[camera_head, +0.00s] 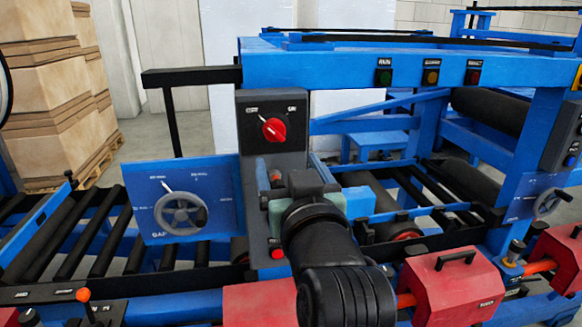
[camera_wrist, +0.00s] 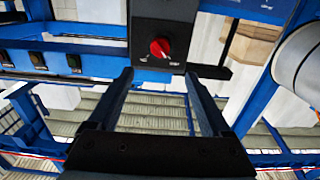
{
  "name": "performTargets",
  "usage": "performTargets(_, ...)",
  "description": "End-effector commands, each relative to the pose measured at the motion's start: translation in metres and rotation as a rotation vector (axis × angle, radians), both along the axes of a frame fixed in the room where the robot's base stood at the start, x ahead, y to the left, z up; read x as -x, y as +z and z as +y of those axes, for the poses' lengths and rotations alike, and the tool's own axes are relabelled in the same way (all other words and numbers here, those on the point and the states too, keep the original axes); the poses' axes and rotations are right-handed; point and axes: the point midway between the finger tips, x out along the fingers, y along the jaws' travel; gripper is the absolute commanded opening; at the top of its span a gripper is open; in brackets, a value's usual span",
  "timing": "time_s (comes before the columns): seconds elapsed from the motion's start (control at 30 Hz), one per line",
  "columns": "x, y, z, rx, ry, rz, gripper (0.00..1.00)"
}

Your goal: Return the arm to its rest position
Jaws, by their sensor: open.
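My arm reaches forward over the machine in the head view, and its dark wrist hides most of my gripper there. In the wrist view my gripper (camera_wrist: 159,77) is open and empty, its two dark fingers wide apart. Beyond the fingertips is a dark control box (camera_wrist: 163,22) with a red rotary knob (camera_wrist: 160,48), which lies outside the fingers. In the head view the same red knob (camera_head: 273,129) sits on the upright dark panel (camera_head: 255,108), above and behind my wrist.
A blue panel with a grey handwheel (camera_head: 181,213) stands left of my arm, above black rollers (camera_head: 98,232). Red boxes (camera_head: 450,287) are close at the right. A blue beam (camera_head: 330,68) crosses behind. Stacked cartons (camera_head: 45,100) stand far left.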

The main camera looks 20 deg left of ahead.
Motion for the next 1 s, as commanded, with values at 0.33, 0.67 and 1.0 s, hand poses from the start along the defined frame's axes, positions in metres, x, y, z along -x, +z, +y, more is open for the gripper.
performTargets(0.33, 0.000, 0.000, 0.000, 0.000, 0.000, 0.000, 0.83)
performTargets(0.67, 0.012, 0.064, -0.044, -0.065, -0.141, -0.182, 0.83)
performTargets(1.0, 0.110, 0.205, -0.158, -0.226, -0.483, -0.677, 0.83)
